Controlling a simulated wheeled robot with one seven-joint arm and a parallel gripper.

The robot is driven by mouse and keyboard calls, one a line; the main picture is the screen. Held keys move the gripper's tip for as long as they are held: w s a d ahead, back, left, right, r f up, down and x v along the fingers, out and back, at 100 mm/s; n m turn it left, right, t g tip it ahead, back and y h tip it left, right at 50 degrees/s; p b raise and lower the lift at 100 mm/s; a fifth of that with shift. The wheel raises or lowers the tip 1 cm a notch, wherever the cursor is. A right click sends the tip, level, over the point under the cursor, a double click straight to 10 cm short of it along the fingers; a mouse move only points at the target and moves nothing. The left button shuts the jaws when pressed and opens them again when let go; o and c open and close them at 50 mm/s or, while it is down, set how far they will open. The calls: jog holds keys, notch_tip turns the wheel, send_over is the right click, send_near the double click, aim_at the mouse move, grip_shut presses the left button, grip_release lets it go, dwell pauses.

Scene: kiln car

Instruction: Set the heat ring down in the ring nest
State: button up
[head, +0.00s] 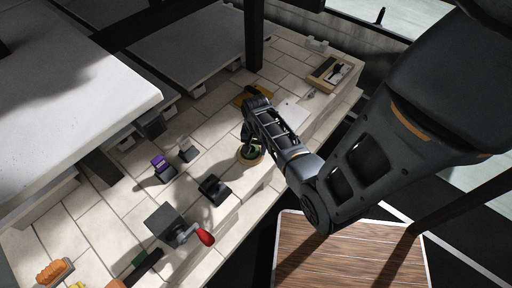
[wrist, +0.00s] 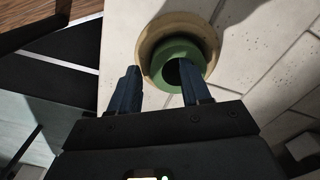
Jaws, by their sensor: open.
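The heat ring (wrist: 164,52) is a green ring with a dark hole. In the wrist view it lies within the outline of the round tan ring nest (wrist: 180,25), shifted towards my gripper, and I cannot tell whether it sits flat. My gripper (wrist: 160,78) is open, with one dark finger left of the ring and the other overlapping its lower right edge. In the head view my gripper (head: 249,143) points down over the nest (head: 250,160) and hides part of it and of the ring.
A black block (head: 214,190), a purple-topped block (head: 160,165) and a grey block with a red-handled lever (head: 204,237) stand on the tiled deck to the left. A wooden tray (head: 322,76) lies at the back right. Raised slabs (head: 70,100) overhang the left side.

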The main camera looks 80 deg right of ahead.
jog(key=shift+r, duration=3.9)
jog(key=shift+a+f, duration=0.15)
jog(key=shift+a, duration=0.1)
jog(key=s+a+r+n+t+h, duration=0.1)
jog(key=a+r+n+t+h, duration=0.15)
jog(key=a+n, duration=0.45)
jog(key=s+a+r+n+t+h, duration=0.1)
jog(key=a+r+n+t+h, duration=0.2)
jog(key=a, duration=0.7)
jog(key=s+a+r+n+t+y, duration=0.1)
jog(key=s+a+r+n+t, duration=0.1)
jog(key=r, duration=0.6)
jog(key=s+a+r+n+t+y, duration=0.2)
jog(key=a+r+n+t, duration=0.1)
jog(key=a+r, duration=0.4)
jog(key=s+a+r+n+t+y, duration=0.2)
jog(key=a+r+n+t, duration=0.1)
jog(key=r, duration=0.6)
jog(key=shift+a+r+t, duration=0.15)
jog(key=shift+a+t, duration=0.6)
jog(key=shift+a, duration=0.5)
jog(key=shift+y, duration=0.25)
